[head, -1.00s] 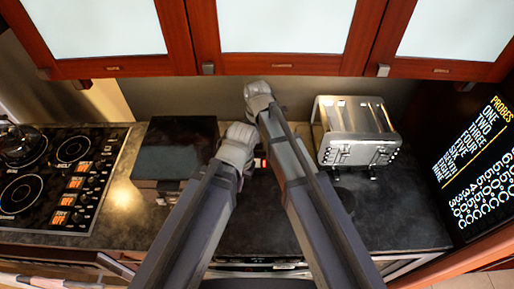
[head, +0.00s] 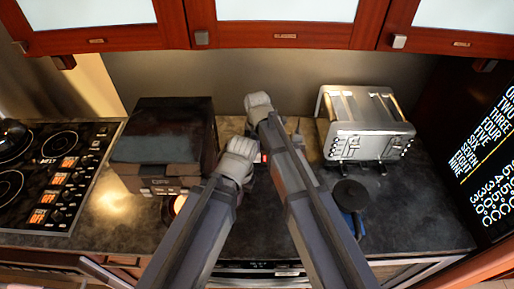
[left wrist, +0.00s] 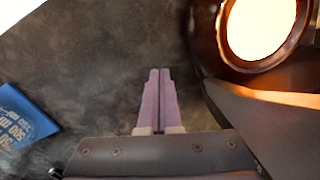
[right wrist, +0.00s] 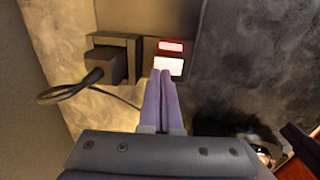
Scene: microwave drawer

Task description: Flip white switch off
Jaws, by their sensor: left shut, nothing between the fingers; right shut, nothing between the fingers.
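A white switch (right wrist: 169,66) shows in the right wrist view, just below a red lit switch (right wrist: 171,46) on a dark panel. My right gripper (right wrist: 164,73) is shut and empty. Its fingertips overlap the white switch's lower edge; I cannot tell whether they touch it. In the head view my right gripper's wrist is near the back wall and its fingers are hidden. My left gripper (left wrist: 160,70) is shut and empty over the dark countertop, beside a brown round vessel with a bright opening (left wrist: 259,25).
A black plug and cable (right wrist: 92,76) are left of the switch. In the head view, a dark box (head: 165,140) stands left of my arms and a metal toaster (head: 368,125) right. A round black object (head: 350,195) is near my right arm. Cabinets (head: 290,36) hang above.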

